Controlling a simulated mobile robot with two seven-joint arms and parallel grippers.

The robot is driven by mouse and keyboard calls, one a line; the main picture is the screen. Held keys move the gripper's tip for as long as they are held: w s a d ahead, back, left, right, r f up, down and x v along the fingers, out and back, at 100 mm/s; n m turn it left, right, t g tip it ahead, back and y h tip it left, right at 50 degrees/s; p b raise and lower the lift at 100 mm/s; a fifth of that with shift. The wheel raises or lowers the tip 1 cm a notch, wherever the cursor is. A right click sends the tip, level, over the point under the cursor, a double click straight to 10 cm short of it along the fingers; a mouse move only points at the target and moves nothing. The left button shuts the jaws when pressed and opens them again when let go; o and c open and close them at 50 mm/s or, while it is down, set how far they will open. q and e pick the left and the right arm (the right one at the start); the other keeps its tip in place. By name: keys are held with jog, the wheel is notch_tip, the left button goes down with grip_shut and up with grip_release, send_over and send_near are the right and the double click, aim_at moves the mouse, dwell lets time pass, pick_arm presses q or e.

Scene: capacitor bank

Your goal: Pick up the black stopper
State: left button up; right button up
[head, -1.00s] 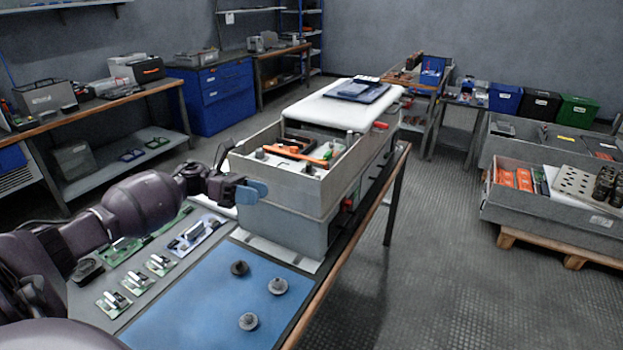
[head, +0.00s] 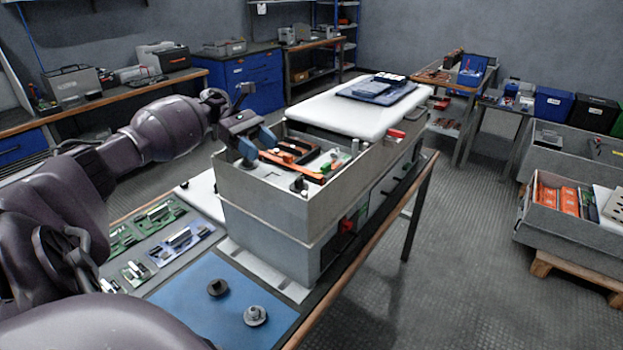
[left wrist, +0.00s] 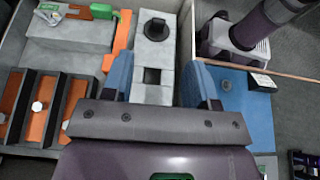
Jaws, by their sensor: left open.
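A dark stopper (head: 217,287) and a grey stopper (head: 255,315) stand apart on the blue mat (head: 190,312) in the head view. A small black knob-like stopper (head: 298,184) is inside the open grey box. In the left wrist view a round black stopper (left wrist: 155,28) sits on a pale grey block, beyond a square dark hole (left wrist: 152,76). My left gripper (head: 257,142) is over the left part of the box, open and empty. Its blue fingers show in the left wrist view (left wrist: 157,84), either side of the block.
The grey box (head: 262,205) has raised walls around the left gripper. An orange bar (head: 296,168) and dark-walled slots (left wrist: 40,105) lie inside it. Green circuit boards (head: 125,235) lie on the bench to the left. A white cover (head: 350,105) is behind.

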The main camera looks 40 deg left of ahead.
aim_at(299, 178)
pick_arm(q)
jog(key=x, duration=0.4)
jog(key=shift+s+d+p, duration=0.25)
jog(key=shift+s+p, duration=0.05)
jog(key=shift+p, duration=0.05)
jog(key=shift+w+p+x, duration=0.2)
jog(key=shift+p+x, duration=0.05)
jog(key=shift+x, duration=1.2)
jog(key=shift+w+p+x, duration=0.2)
jog(key=shift+x, duration=1.3)
jog(key=shift+a+f, duration=0.1)
jog(key=shift+f, duration=0.05)
jog(key=shift+c, duration=0.4)
grip_shut()
